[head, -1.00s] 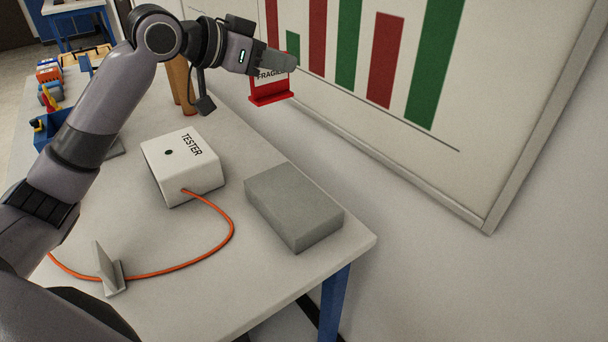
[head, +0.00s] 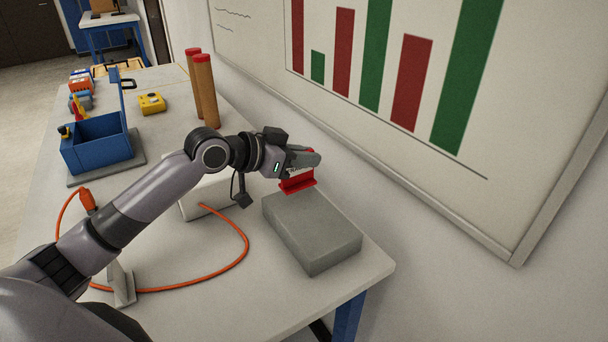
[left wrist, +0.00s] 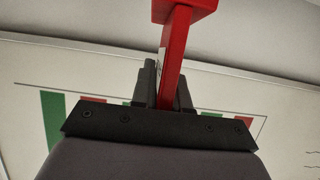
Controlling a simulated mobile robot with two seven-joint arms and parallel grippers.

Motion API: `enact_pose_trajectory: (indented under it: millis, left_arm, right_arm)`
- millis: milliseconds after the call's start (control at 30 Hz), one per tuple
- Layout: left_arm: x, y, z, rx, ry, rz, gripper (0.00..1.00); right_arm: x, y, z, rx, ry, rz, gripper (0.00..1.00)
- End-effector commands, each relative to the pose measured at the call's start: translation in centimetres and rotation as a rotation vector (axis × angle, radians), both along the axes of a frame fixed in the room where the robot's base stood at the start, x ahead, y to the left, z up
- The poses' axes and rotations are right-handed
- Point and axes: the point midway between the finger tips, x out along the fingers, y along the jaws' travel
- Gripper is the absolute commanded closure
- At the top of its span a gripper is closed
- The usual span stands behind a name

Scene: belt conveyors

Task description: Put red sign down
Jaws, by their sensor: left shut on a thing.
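The red sign (head: 299,183) is held in my left gripper (head: 309,159). Its flat red base hangs below the fingers, at the far edge of the grey block (head: 313,232). I cannot tell whether the base touches the block. The gripper hides most of the sign's face. In the left wrist view the red sign (left wrist: 175,55) stands between the fingers of my left gripper (left wrist: 163,85), with its base at the top of the picture. My right gripper is not in view.
A white tester box (head: 206,197) with an orange cable (head: 225,268) stands left of the block, partly behind my arm. A blue bin (head: 97,145), a yellow device (head: 152,103) and two brown cylinders (head: 206,90) stand farther back. The whiteboard (head: 480,200) is close on the right.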

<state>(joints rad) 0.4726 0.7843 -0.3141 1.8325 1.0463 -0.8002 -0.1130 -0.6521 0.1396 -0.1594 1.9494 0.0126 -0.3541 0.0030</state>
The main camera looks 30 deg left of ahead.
Motion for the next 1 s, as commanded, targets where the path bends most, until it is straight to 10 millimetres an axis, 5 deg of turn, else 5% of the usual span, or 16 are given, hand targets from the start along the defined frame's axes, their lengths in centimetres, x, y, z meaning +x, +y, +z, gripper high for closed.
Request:
enact_pose_trajectory:
  millis: [300,667,700,767,1000]
  left_arm:
    - [-0.1,0.0,-4.1,-0.001,0.005,0.000,1.00]
    - [0.0,0.0,-4.6,0.000,0.001,-0.001,1.00]
    - [0.0,0.0,-4.5,0.000,0.001,-0.001,0.76]
    - [0.0,0.0,-4.5,0.001,0.002,-0.001,0.60]
    - [0.0,0.0,-4.5,0.001,0.002,0.000,0.60]
  right_arm:
    - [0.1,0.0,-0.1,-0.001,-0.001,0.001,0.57]
    - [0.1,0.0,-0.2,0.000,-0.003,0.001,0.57]
    - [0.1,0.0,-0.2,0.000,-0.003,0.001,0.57]
    - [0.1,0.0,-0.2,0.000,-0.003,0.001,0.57]
    - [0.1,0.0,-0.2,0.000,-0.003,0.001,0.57]
